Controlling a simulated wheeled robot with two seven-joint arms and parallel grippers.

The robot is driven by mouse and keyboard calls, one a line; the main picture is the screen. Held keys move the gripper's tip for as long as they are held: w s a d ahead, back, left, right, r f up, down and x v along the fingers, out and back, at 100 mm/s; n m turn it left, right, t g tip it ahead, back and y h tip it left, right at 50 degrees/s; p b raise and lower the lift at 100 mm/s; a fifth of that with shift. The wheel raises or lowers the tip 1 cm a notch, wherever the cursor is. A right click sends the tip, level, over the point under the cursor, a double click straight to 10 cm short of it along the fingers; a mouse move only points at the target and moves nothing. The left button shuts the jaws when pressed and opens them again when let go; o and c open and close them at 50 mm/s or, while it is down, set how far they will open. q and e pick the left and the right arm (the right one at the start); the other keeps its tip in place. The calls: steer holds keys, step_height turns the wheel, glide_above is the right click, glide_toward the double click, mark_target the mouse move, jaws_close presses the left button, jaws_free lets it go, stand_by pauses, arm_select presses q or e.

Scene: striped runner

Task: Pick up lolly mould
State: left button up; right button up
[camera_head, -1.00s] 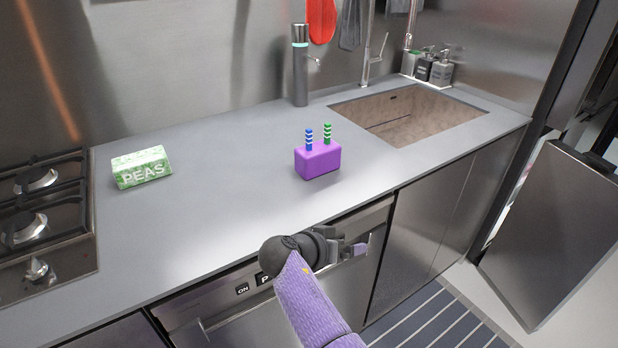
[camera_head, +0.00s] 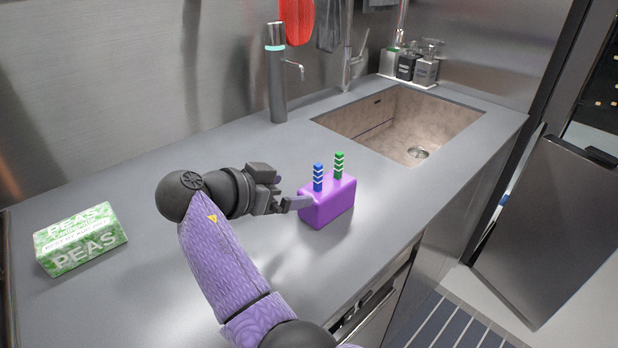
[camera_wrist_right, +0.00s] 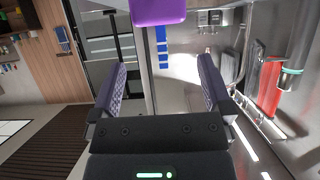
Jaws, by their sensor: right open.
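The lolly mould (camera_head: 330,206) is a purple block standing upright on the grey counter, with a blue striped stick and a green striped stick rising from its top. In the right wrist view the mould (camera_wrist_right: 158,10) is cut off by the top edge, and the blue stick shows beyond the gap between the fingers. My right gripper (camera_head: 288,189) is just left of the mould, pointing at its blue-stick end. Its fingers (camera_wrist_right: 162,65) are spread with nothing held between them. Whether a fingertip touches the mould I cannot tell. My left gripper is out of view.
A green-and-white peas pack (camera_head: 80,240) lies at the left of the counter (camera_head: 130,180). A grey tap-like dispenser (camera_head: 277,80) stands at the back. The sink (camera_head: 385,125) is behind and right of the mould, with soap bottles (camera_head: 408,66) beyond it.

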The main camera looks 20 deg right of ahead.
mark_target(315, 188)
steer(key=b+x, duration=0.2)
steer(key=x, duration=0.8)
steer(key=shift+a+f, duration=0.1)
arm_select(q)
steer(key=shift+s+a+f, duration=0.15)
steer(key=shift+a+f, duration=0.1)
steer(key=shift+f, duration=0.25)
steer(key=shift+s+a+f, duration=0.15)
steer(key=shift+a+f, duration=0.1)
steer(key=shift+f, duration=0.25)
arm_select(e)
steer(key=c, duration=1.2)
